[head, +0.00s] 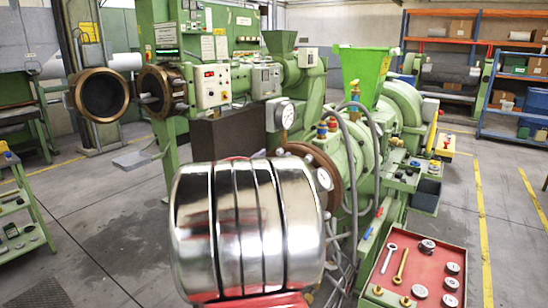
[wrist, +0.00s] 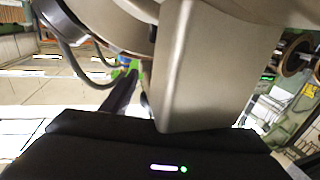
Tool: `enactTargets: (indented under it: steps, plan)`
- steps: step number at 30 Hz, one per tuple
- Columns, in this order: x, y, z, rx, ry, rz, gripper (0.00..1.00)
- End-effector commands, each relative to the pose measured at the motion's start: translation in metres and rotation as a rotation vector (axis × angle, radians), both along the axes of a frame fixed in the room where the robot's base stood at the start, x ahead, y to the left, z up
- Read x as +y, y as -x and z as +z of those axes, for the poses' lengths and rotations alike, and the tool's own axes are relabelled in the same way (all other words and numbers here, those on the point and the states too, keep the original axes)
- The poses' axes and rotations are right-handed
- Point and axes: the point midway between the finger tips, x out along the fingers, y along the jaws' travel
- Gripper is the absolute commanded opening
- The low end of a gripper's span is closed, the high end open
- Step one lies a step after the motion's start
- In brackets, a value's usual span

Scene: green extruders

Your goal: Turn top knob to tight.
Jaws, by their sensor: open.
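In the head view, small red and blue knobs (head: 327,127) on brass fittings stand on the near end of the green extruder (head: 357,160). Another brass fitting with a small knob (head: 354,94) stands higher, just in front of the bright green hopper (head: 366,72). I cannot tell which of these is the top knob, nor how tight any of them is. The wrist view shows mostly a pale beige block and a black housing with small lights, which look like parts of my own arm.
A large shiny metal cylinder (head: 248,228) on a red base fills the near foreground. A red tray (head: 425,275) with wrenches and round parts is at lower right. Open floor with yellow lines (head: 481,215) lies at right.

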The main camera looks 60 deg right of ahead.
Motion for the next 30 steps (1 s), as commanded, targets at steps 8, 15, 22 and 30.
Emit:
enactTargets:
  steps: [8,15,22,30]
  plan:
    - [0.0002,0.0002,0.0,0.0,0.0,0.0,0.39]
    - [0.0002,0.0003,0.0,0.0,0.0,0.0,0.22]
    - [0.0002,0.0003,-0.0001,0.0,0.0,-0.002,0.13]
    - [-0.0006,0.001,0.0013,-0.002,0.005,-0.062,0.13]
